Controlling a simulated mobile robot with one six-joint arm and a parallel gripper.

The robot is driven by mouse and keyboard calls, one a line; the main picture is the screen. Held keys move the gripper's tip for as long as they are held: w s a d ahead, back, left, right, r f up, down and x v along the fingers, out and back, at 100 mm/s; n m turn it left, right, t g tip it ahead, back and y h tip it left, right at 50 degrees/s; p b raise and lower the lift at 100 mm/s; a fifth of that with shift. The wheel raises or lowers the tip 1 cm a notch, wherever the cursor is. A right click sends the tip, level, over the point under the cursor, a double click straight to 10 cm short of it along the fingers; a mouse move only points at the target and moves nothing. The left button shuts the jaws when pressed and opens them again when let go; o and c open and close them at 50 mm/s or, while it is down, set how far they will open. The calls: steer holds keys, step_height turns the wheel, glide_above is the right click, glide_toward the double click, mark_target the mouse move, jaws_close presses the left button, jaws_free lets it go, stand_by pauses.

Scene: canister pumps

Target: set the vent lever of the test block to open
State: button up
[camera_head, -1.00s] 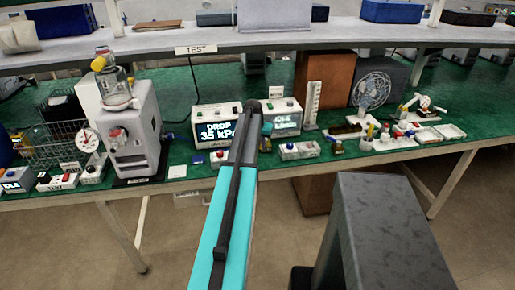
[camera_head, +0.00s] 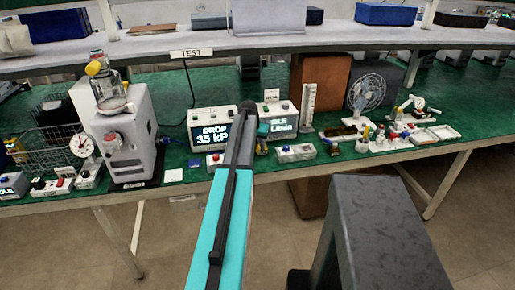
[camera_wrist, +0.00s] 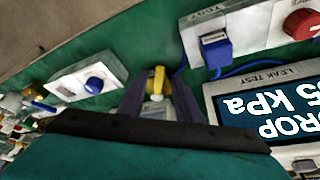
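A yellow lever (camera_wrist: 157,79) stands out from a small pale block (camera_wrist: 157,106) in the wrist view, which I take to be the test block with its vent lever. The lever points toward the top of that picture; its open or closed setting cannot be read. My gripper (camera_wrist: 158,92) is open, with one grey finger on each side of the lever and block. Whether a finger touches the lever cannot be told.
A white canister machine (camera_head: 125,135) stands farther left.

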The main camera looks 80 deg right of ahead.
steer(key=s+b+v, duration=0.1)
steer(key=b+v, duration=0.1)
steer(key=v, duration=1)
steer(key=shift+w+a+r, duration=0.15)
steer(key=shift+w+r, duration=0.2)
